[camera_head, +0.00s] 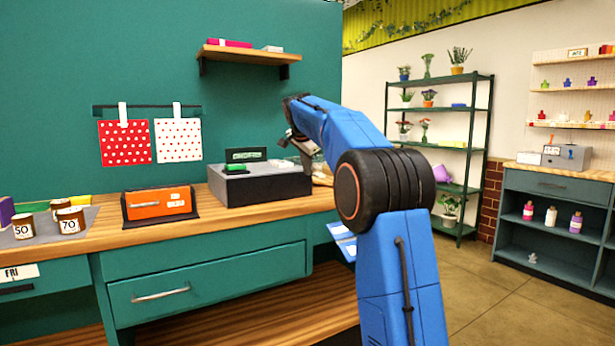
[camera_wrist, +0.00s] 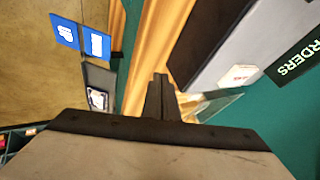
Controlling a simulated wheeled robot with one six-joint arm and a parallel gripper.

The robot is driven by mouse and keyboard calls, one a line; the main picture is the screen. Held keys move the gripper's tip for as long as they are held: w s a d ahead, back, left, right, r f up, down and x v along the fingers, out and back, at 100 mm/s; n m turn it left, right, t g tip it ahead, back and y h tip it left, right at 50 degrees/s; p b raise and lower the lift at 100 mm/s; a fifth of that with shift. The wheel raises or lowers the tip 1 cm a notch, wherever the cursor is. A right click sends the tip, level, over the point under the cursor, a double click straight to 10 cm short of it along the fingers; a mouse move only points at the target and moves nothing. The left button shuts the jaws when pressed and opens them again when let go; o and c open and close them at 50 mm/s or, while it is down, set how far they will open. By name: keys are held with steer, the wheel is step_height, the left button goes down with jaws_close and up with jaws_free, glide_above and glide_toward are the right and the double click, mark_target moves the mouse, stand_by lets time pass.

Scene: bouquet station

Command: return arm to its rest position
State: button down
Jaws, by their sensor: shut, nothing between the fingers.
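My blue arm reaches over the wooden counter (camera_head: 100,240) in the head view. My gripper (camera_head: 303,152) is at the far end of the arm, above the right end of a dark box (camera_head: 262,190) on the counter. In the head view the fingers are small and partly hidden by the arm. In the wrist view my gripper (camera_wrist: 160,92) shows its dark fingers together with nothing held, over the counter edge (camera_wrist: 160,45). The same dark box shows at upper right in the wrist view, with a sign reading "RDERS" (camera_wrist: 298,62).
An orange box (camera_head: 158,203) and number-marked cups (camera_head: 70,221) stand on the counter to the left. A shelf (camera_head: 250,55) hangs on the teal wall above. A plant rack (camera_head: 440,110) stands behind my arm. The floor at right (camera_head: 480,290) is clear.

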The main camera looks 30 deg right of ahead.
steer(key=s+a+f+n+y, duration=0.1)
steer(key=s+a+f+n, duration=0.3)
steer(key=s, duration=0.6)
steer(key=s+a+f+n+y, duration=0.1)
steer(key=s+a+n, duration=0.1)
steer(key=s+a, duration=0.55)
steer(key=s+a+f+n, duration=0.3)
steer(key=s, duration=0.8)
steer(key=s+a+f+n+y, duration=0.1)
steer(key=s+a+f+n, duration=0.2)
steer(key=s+f, duration=0.8)
steer(key=s+a+f+n+g+y, duration=0.1)
steer(key=s+a+f+n, duration=0.3)
steer(key=s+f, duration=0.7)
steer(key=s, duration=0.5)
steer(key=shift+s+a+f, duration=0.3)
steer(key=shift+a, duration=0.05)
